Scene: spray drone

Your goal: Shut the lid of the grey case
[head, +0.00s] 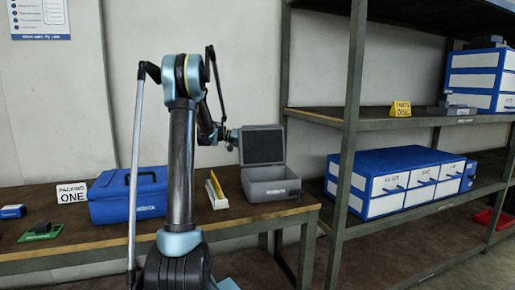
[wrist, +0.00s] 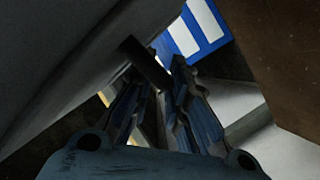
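The grey case (head: 270,188) stands on the bench at the right end. Its lid (head: 263,147) is raised, standing nearly upright at the back, with the dark inside showing. My gripper (head: 234,136) is at the lid's left side, level with its upper half; in the head view I cannot tell whether it touches. In the wrist view my gripper (wrist: 165,80) has its fingers close together with a narrow gap. A dark bar (wrist: 145,62) crosses at the fingertips, beside a large grey surface; I cannot tell whether it is held.
A blue case (head: 125,197) and a white holder with a yellow edge (head: 216,193) stand left of the grey case. A green board (head: 42,232) lies at the far left. A metal shelf post (head: 349,145) and blue drawers (head: 380,170) are to the right.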

